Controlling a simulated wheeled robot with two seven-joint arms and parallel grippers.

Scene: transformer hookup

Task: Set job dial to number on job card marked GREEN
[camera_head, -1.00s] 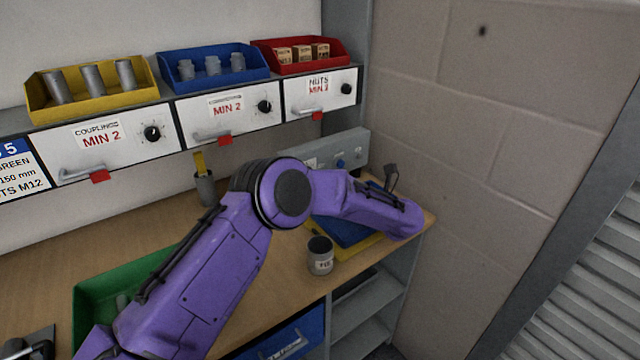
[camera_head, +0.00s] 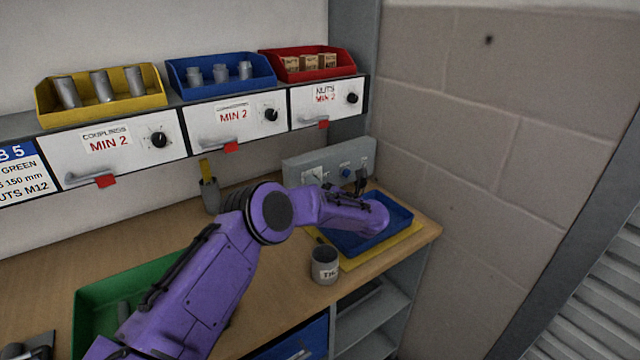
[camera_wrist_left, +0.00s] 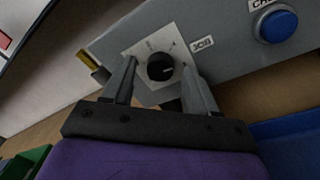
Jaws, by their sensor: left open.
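The job dial (camera_wrist_left: 160,67) is a round black knob on a white plate marked JOB, on a grey panel (camera_head: 330,160). My left gripper (camera_wrist_left: 159,75) is open, its two fingers on either side of the dial in the left wrist view; I cannot tell whether they touch it. In the head view, the gripper (camera_head: 361,180) shows small and dark by the panel. A job card (camera_head: 18,172) is cut off at the left edge; its visible text includes "B 5", "GREEN", "150 mm" and "UTS M12". My right gripper is out of view.
A blue button (camera_wrist_left: 275,24) sits beside the dial on the panel. A blue tray (camera_head: 345,242) on a yellow mat (camera_head: 408,231) lies below my left arm. A grey cup (camera_head: 324,265) stands near the bench's front edge. Drawers with black knobs line the shelf.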

